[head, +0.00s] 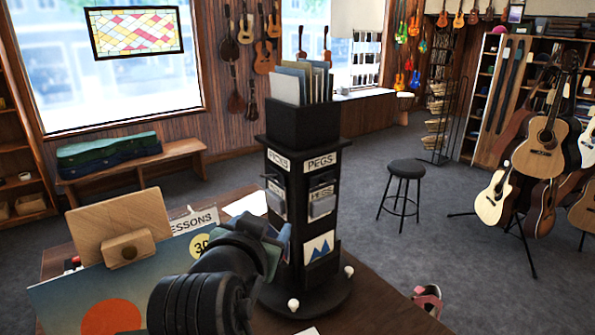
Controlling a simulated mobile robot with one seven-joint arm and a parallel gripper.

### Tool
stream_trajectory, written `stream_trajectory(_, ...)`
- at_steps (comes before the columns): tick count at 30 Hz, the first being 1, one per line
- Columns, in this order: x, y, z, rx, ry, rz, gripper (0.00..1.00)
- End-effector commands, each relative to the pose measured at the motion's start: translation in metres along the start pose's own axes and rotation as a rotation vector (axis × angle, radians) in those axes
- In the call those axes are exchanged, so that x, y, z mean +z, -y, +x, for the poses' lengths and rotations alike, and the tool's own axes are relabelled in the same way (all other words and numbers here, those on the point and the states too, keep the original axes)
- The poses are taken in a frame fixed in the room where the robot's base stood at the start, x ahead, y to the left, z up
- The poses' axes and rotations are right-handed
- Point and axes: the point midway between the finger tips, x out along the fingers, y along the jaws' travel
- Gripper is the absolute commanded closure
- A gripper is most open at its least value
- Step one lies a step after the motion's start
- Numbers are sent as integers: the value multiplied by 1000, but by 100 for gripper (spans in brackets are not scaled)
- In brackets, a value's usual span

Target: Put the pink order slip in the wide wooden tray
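I cannot make out the pink order slip in the head view. No wide wooden tray can be clearly identified either. My gripper (274,243) is low in the middle, at the end of my dark arm, just left of the black pegs display stand. Its fingers are mostly hidden behind the arm, so I cannot see whether they are open or hold anything. My arm also hides part of the brown table (375,305).
The tall black display stand (303,131) rises from the table, with cards in its top. A wooden board (117,222) stands at left behind a blue poster (70,299). A black stool (405,169) stands beyond the table.

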Motion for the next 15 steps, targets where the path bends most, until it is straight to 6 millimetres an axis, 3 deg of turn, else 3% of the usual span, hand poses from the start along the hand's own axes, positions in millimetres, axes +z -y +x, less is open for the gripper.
stream_trajectory(1, -50, 0, -23, -68, -161, -17, 31)
stream_trajectory(3, -109, 2, -63, -145, -376, -55, 31)
stream_trajectory(6, -173, -1, -129, -209, -659, -107, 31)
stream_trajectory(9, -212, -6, -192, -236, -884, -150, 31)
stream_trajectory(12, -231, -11, -236, -243, -1036, -178, 31)
stream_trajectory(15, -239, -14, -260, -245, -1115, -192, 31)
